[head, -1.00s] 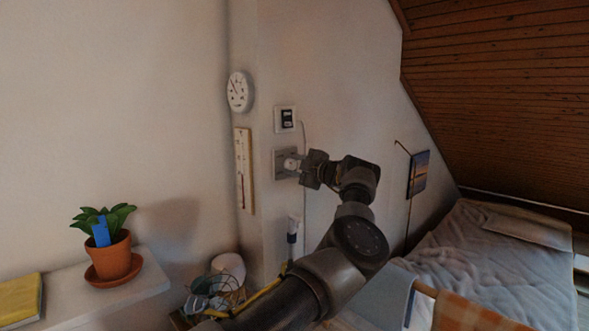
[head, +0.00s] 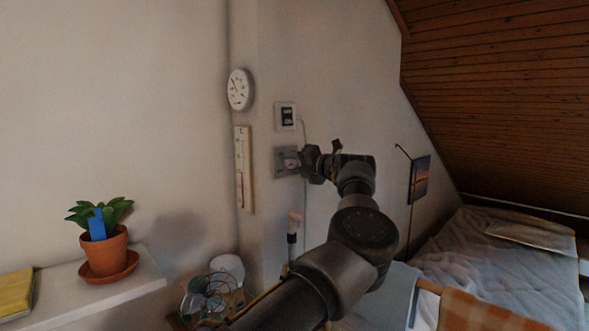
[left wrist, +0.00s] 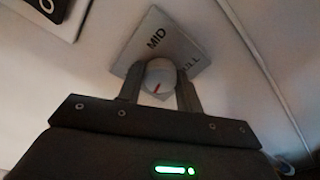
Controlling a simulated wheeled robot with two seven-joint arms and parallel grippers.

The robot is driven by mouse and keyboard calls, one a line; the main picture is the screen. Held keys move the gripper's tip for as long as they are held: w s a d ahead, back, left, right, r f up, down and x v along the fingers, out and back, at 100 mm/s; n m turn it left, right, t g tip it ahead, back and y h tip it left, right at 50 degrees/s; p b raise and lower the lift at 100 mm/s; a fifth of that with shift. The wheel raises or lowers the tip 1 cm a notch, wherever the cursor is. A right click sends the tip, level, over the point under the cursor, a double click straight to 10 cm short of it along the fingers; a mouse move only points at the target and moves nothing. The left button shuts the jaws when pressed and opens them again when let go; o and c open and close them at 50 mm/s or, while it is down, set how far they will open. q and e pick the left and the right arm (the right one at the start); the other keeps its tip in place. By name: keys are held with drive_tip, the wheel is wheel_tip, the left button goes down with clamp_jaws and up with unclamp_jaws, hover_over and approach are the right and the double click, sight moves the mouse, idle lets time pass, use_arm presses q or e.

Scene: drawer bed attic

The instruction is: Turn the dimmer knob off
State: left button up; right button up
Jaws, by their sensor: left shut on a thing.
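The dimmer has a grey square plate (head: 280,172) on the wall, below a switch. Its round pale knob (head: 290,162) is partly hidden by my left gripper (head: 300,162) in the head view. In the left wrist view the plate (left wrist: 178,45) looks tilted and shows "MID" and part of another word ending in "LL". The knob (left wrist: 160,74) has a red mark near its lower edge. My left gripper (left wrist: 160,82) is shut on the knob, one finger on each side. My right gripper is not in view.
A white switch plate (head: 286,117) is just above. A round dial (head: 239,89) and a thermometer (head: 243,168) hang to the left. A potted plant (head: 102,249) stands on a shelf. A brush-like item (head: 293,228) is below the dimmer. The bed (head: 480,260) lies to the right.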

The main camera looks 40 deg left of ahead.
use_arm(q)
drive_tip(key=n+b, duration=0.2)
drive_tip(key=n, duration=0.3)
drive_tip(key=shift+f+b, duration=0.15)
drive_tip(key=shift+b, duration=0.2)
drive_tip(key=shift+n, duration=0.3)
drive_tip(key=o, duration=1)
drive_tip(key=shift+d, duration=0.15)
drive_tip(key=shift+d+b, duration=0.35)
drive_tip(key=s+d+r+b, duration=0.1)
drive_tip(key=d+b, duration=0.1)
drive_tip(key=d, duration=0.7)
drive_tip(key=shift+d+b, duration=0.4)
